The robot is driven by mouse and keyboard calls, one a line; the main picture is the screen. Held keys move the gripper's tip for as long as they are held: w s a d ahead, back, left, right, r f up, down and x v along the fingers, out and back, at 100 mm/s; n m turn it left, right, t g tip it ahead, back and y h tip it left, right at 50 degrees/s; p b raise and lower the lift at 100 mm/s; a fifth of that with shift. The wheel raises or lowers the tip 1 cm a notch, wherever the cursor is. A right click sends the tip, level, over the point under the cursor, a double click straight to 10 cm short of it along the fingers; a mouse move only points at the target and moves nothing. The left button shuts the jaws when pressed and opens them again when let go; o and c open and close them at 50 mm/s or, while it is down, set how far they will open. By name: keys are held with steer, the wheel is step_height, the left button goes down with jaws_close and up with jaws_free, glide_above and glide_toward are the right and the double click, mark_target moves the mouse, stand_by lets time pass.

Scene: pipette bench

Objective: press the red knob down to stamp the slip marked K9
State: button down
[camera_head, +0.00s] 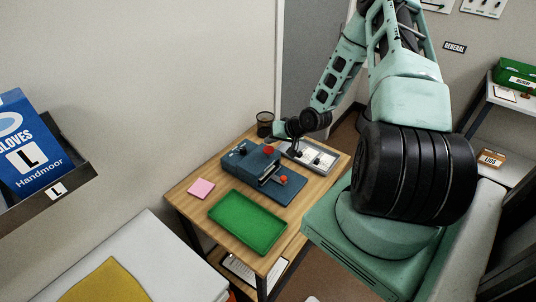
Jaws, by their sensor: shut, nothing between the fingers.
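A dark blue stamping device (240,160) stands on the wooden table. One red knob (269,150) sits on its upper part, and a second red piece (283,180) sits lower, at its right front. I cannot make out a slip marked K9 or read any marking on the device. My gripper (295,152) is small in the head view, pointing down to the right of the upper red knob and near the grey tray. It is shut and holds nothing. I cannot tell its exact height above the table.
A green tray (247,222) and a pink pad (201,188) lie on the wooden table (185,200). A grey tray with pale items (312,156) lies at the right back, beside a dark mesh cup (265,122). My arm covers the right side of the view.

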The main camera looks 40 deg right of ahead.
mark_target(270, 150)
step_height(270, 150, up, 6)
steer(key=p, duration=0.4)
steer(key=shift+f, duration=0.15)
stand_by(0.6)
steer(key=s+a+r+n+g+b, duration=0.1)
steer(key=a+r+n+g+b, duration=0.25)
steer(key=a, duration=0.85)
steer(key=s+a+r+n+g+b, duration=0.2)
steer(key=a+n+b, duration=0.25)
steer(key=a, duration=0.75)
steer(key=s+a+r+n+g+b, duration=0.1)
steer(key=s+a+n+b, duration=0.1)
steer(key=s+a, duration=0.3)
steer(key=s+a+r+n+g+h+b, duration=0.1)
steer(key=s+a, duration=0.3)
steer(key=s, duration=0.6)
steer(key=s+a+r+n+g+b, duration=0.1)
steer(key=s+a+r+n+b, duration=0.2)
steer(key=s, duration=0.5)
steer(key=a+b, duration=0.1)
steer(key=a, duration=0.1)
steer(key=shift+s+a+h, duration=0.3)
steer(key=shift+a, duration=0.05)
